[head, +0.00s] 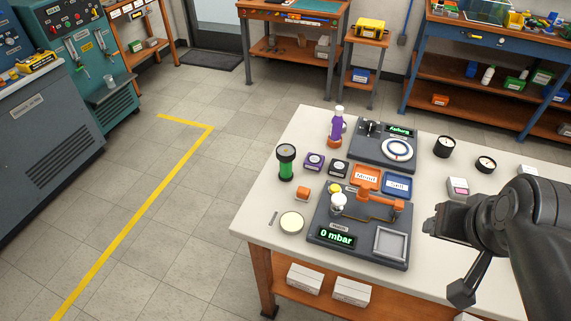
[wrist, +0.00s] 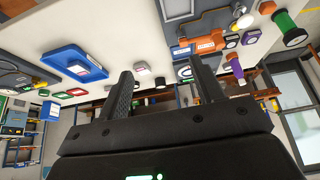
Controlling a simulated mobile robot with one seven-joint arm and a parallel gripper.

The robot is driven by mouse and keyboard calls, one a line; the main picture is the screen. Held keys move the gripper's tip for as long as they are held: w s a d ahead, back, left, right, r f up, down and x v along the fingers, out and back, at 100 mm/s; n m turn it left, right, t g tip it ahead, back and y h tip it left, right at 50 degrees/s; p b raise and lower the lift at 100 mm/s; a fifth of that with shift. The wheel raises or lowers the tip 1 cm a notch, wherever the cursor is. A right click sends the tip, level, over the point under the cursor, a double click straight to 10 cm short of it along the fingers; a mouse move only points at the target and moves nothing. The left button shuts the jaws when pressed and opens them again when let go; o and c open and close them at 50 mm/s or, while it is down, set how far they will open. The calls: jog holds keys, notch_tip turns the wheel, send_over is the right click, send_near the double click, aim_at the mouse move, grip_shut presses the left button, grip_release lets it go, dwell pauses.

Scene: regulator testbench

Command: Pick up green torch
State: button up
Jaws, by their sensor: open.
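The green torch (head: 285,165) stands upright on the left part of the white table, with a dark, wider head on top. It also shows at the upper right of the wrist view (wrist: 286,24), where the scene appears upside down. My gripper (head: 432,225) is over the right part of the table, well to the right of the torch and apart from it. In the wrist view its two fingers (wrist: 163,82) are spread with nothing between them.
A testbench panel with a "0 mbar" display (head: 337,237) and an orange-handled pipe lies between torch and gripper.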

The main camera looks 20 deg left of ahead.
jog(key=shift+o, duration=1.3)
jog(key=shift+w, duration=0.1)
jog(key=n+g+y, duration=0.1)
jog(key=n, duration=0.3)
send_over(285, 151)
jog(key=s+d, duration=0.2)
jog(key=s, duration=0.1)
notch_tip(285, 151, down, 8)
jog(key=x, duration=0.2)
jog(key=a+x, duration=0.1)
jog(key=x, duration=0.2)
jog(key=shift+a, duration=0.15)
jog(key=shift+x, duration=2.95)
jog(key=shift+c, duration=0.2)
